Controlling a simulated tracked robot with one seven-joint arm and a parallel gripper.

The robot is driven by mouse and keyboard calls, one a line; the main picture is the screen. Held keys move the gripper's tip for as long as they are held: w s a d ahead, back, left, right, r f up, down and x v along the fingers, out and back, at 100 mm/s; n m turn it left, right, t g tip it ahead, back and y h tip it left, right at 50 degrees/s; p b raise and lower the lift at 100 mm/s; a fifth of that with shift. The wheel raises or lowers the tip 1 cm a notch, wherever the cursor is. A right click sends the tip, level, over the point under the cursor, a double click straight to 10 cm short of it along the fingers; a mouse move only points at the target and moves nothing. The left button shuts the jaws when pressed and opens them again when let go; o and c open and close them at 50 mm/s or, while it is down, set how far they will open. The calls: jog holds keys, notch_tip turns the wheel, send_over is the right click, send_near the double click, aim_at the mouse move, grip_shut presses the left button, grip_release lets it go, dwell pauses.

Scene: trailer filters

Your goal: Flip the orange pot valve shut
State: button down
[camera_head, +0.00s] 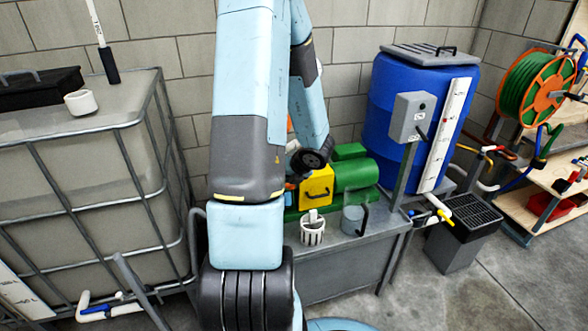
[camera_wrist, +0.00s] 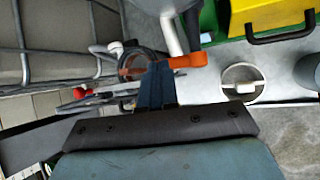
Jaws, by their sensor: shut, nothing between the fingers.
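The orange valve handle (camera_wrist: 187,61) lies roughly level in the wrist view, beside a pale pipe. Its left end is at the tips of my gripper (camera_wrist: 157,72). My gripper is shut, with its dark fingers together and empty. The tips overlap the handle's end in the picture; I cannot tell whether they touch it. A clear round pot or ring with an orange tint (camera_wrist: 133,66) shows just left of the fingers, partly hidden by them.
A green pump with a yellow box (camera_head: 317,187) stands on the grey bench (camera_head: 345,262). A white strainer basket (camera_head: 312,233) and a clear cup (camera_head: 353,219) stand at its front. A caged tank (camera_head: 85,190) is left; a blue barrel (camera_head: 395,110) is right. A red valve handle (camera_wrist: 80,93) shows left.

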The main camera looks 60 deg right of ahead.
jog(key=w+a+v, duration=0.1)
jog(key=v, duration=1.2)
jog(key=shift+s+r, duration=0.3)
jog(key=shift+r, duration=0.25)
jog(key=shift+a, duration=0.1)
jog(key=w+a+r+n+g+y, duration=0.1)
jog(key=w+a+r+n+y, duration=0.1)
jog(key=w+a+r+n, duration=0.6)
jog(key=w+a+r+n+y, duration=0.2)
jog(key=w+a+n, duration=0.4)
jog(key=a+n, duration=0.5)
jog(key=s+a+r+n, duration=0.1)
jog(key=a+r+n, duration=0.2)
jog(key=a+n, duration=0.3)
jog(key=s+a+r+n+h, duration=0.1)
jog(key=s+a+r+n, duration=0.1)
jog(key=a+r+n, duration=0.2)
jog(key=s+a+r+n+g+h, duration=0.1)
jog(key=a+r+n, duration=0.3)
jog(key=a+n, duration=0.6)
jog(key=s+n, duration=0.1)
jog(key=n, duration=0.5)
jog(key=shift+s, duration=0.2)
